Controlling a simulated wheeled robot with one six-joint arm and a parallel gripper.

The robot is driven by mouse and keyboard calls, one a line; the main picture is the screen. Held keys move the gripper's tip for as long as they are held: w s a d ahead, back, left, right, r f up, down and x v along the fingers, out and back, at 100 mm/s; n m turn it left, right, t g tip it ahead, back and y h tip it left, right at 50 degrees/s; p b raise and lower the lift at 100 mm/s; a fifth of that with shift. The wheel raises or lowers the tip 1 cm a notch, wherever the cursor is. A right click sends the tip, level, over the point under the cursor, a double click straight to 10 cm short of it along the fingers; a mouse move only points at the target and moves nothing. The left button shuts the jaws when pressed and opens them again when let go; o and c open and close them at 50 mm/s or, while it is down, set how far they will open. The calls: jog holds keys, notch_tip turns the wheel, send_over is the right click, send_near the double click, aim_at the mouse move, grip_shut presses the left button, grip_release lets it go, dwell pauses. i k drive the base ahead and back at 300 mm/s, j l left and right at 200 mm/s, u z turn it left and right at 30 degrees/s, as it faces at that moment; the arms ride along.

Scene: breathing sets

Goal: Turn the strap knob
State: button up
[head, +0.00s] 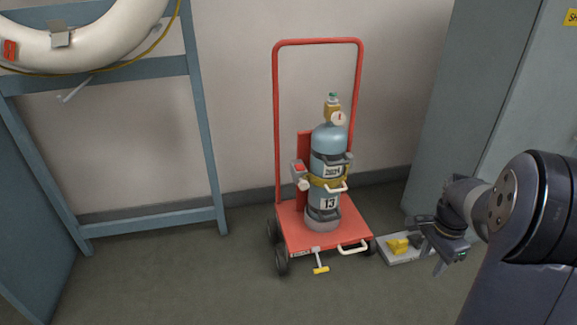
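A blue-grey gas cylinder (327,139) stands upright on a red cart (297,233), with a brass valve and round gauge on top. A small light-grey fitting with a red top (299,170) sits at the cylinder's left. A pale rounded piece, possibly the strap knob (304,185), shows just below that fitting. My gripper (430,246) is at the lower right, well apart from the cylinder and strap. Its fingers look spread, with nothing visible between them.
A light tray (399,257) with a yellow piece (397,246) lies on the floor beside my gripper. A yellow-ended pedal (320,269) juts from the cart's front. A blue frame (201,140) with a white ring (88,42) stands left. Grey cabinets are at right. Floor in front is clear.

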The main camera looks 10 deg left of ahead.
aim_at(304, 185)
jog(key=i+j, duration=0.65)
jog(key=j, duration=0.15)
jog(key=i+j, duration=0.7)
jog(key=j, duration=0.15)
